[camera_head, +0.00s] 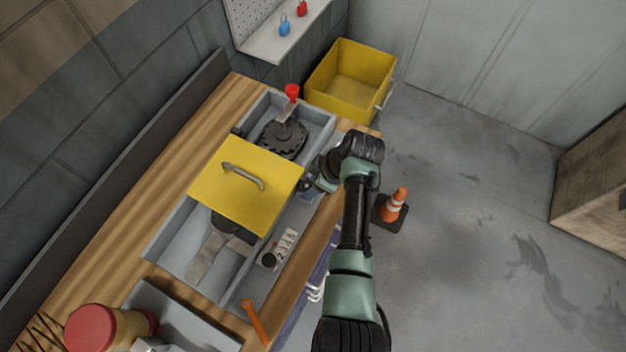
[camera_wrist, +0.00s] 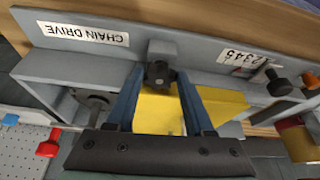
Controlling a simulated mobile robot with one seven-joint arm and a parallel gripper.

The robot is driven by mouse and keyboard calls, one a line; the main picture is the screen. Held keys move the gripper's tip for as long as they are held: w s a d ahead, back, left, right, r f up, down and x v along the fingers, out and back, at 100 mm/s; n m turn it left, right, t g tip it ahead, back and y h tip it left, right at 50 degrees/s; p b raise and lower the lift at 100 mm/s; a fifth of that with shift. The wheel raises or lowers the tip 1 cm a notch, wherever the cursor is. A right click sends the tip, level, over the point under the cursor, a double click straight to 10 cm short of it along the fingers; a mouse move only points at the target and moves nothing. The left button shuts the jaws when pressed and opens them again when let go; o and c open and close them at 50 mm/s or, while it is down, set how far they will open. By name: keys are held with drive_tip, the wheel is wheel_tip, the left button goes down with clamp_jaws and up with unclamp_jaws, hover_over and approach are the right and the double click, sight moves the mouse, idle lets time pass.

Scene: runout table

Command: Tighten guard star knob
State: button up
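The star knob (camera_wrist: 159,74) is dark and lobed, on the grey housing wall beside the yellow guard (camera_wrist: 160,112) in the wrist view. My gripper (camera_wrist: 160,78) has its two blue fingers apart, one on each side of the knob in the picture. A gap shows between the knob and the fingers, so they do not look shut on it; exact depth is unclear. In the head view the yellow guard (camera_head: 215,185) lies flat across the grey housing, with a handle on top. My gripper (camera_head: 312,187) is at the guard's right edge and hides the knob there.
A red-knobbed lever (camera_head: 292,92) and a dark sprocket (camera_head: 283,138) are at the housing's far end. A black knob (camera_head: 268,260) and an orange handle (camera_head: 255,320) are nearer. A yellow bin (camera_head: 350,80) stands beyond the bench. A traffic cone (camera_head: 396,203) stands right of my arm.

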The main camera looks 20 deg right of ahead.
clamp_jaws()
drive_tip(key=m, duration=0.1)
drive_tip(key=m+h+p, duration=0.1)
drive_tip(key=m+p, duration=0.1)
drive_tip(key=shift+s+a+r+m+t, duration=0.1)
drive_tip(key=shift+s+a+m+t, duration=0.05)
drive_tip(key=shift+a+m+t, duration=0.2)
drive_tip(key=shift+a+m+t+h+p, duration=0.2)
drive_tip(key=shift+m+h+p, duration=0.55)
drive_tip(key=shift+m, duration=1.3)
drive_tip(key=shift+h, duration=0.25)
drive_tip(key=o, duration=0.6)
unclamp_jaws()
drive_tip(key=shift+c, duration=0.2)
